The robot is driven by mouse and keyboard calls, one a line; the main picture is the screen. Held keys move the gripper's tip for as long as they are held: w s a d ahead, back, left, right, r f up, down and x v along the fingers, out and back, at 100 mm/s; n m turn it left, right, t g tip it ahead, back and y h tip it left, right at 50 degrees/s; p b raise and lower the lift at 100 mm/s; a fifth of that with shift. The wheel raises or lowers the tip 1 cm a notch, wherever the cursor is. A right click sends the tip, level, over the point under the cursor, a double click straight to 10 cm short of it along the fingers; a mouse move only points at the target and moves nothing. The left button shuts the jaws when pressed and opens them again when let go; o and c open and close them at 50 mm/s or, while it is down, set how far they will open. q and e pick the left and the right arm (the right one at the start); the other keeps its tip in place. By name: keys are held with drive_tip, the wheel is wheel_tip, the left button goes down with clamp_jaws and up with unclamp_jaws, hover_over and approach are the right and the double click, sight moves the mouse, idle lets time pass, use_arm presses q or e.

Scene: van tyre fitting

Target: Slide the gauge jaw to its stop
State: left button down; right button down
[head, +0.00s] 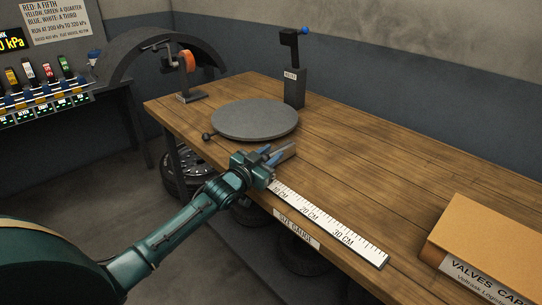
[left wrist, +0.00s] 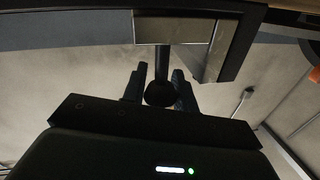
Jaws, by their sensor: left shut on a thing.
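The size gauge is a white ruler (head: 325,222) along the bench's front edge, with centimetre marks and a "SIZE GAUGE" label (head: 297,228) below it. The gauge jaw (head: 285,154), a greyish upright plate, stands at the ruler's low-number end, partly hidden by my left gripper (head: 268,156). In the left wrist view, the fingers of my left gripper (left wrist: 160,88) are on both sides of a dark round knob (left wrist: 160,95) on a stem, below a grey block. My left gripper is shut on this knob. My right gripper is out of view.
A round grey turntable (head: 255,119) with a small ball-ended lever sits just behind the jaw. A dark post tool (head: 294,80) stands behind it. A cardboard box (head: 485,245) lies at the right; the bench between is clear. Wheels stand under the bench.

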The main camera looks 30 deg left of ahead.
use_arm(q)
drive_tip(key=shift+w+a+r, duration=0.1)
drive_tip(key=shift+a, duration=0.15)
drive_tip(key=c, duration=1.1)
unclamp_jaws()
drive_tip(key=shift+s+f, duration=0.2)
drive_tip(key=shift+s, duration=0.25)
drive_tip(key=s, duration=0.4)
drive_tip(key=s+a, duration=0.1)
drive_tip(key=s, duration=0.3)
drive_tip(key=s+a, duration=0.1)
drive_tip(key=s, duration=0.3)
drive_tip(key=shift+r+b, duration=0.15)
drive_tip(key=shift+b, duration=0.25)
